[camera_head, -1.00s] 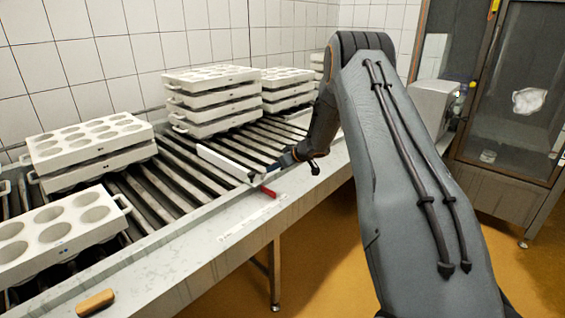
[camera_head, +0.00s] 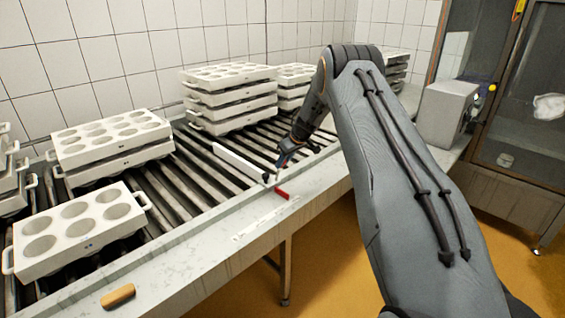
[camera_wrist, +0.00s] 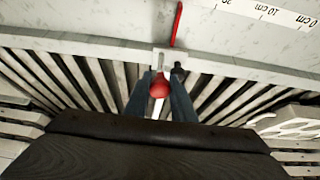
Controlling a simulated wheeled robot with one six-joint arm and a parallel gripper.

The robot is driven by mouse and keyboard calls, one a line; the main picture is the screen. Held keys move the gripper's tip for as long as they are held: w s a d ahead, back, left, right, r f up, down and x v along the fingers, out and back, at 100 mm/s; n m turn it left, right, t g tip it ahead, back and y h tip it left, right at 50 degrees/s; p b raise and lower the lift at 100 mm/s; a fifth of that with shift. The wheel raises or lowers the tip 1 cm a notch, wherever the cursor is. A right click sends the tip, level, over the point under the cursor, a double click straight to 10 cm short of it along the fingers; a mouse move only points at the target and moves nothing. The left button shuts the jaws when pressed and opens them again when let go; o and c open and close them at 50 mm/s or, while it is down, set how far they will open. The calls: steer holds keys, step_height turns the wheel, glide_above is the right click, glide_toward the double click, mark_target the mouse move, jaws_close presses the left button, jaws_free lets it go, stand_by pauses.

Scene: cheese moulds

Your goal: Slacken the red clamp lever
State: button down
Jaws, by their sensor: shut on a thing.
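In the wrist view, a round red knob (camera_wrist: 158,87) sits between the two dark fingers of my gripper (camera_wrist: 160,98), which is shut on it. I take it as the end of the red clamp lever; the rest of the lever is hidden. In the head view my gripper (camera_head: 281,163) is low over the near edge of the roller conveyor, by the near end of a white guide bar (camera_head: 240,163). The knob cannot be made out there. A flat red strip (camera_head: 282,194) lies on the conveyor's pale edge, and also shows in the wrist view (camera_wrist: 177,24).
A white scale (camera_head: 262,218) lies along the pale ledge, beside the red strip. White mould blocks stand on the rollers in stacks (camera_head: 232,98) and singly (camera_head: 80,229). A brown-handled object (camera_head: 118,296) rests on the near ledge. A grey box (camera_head: 446,112) stands at the right.

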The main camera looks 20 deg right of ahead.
steer(key=shift+w+a+r, duration=0.1)
steer(key=shift+a, duration=0.05)
steer(key=c, duration=1.5)
jaws_free()
steer(key=shift+a, duration=0.1)
steer(key=shift+s+d+r, duration=0.3)
steer(key=shift+r, duration=0.25)
steer(key=b+v, duration=0.2)
steer(key=v, duration=0.4)
steer(key=shift+r, duration=0.2)
steer(key=shift+a+r, duration=0.1)
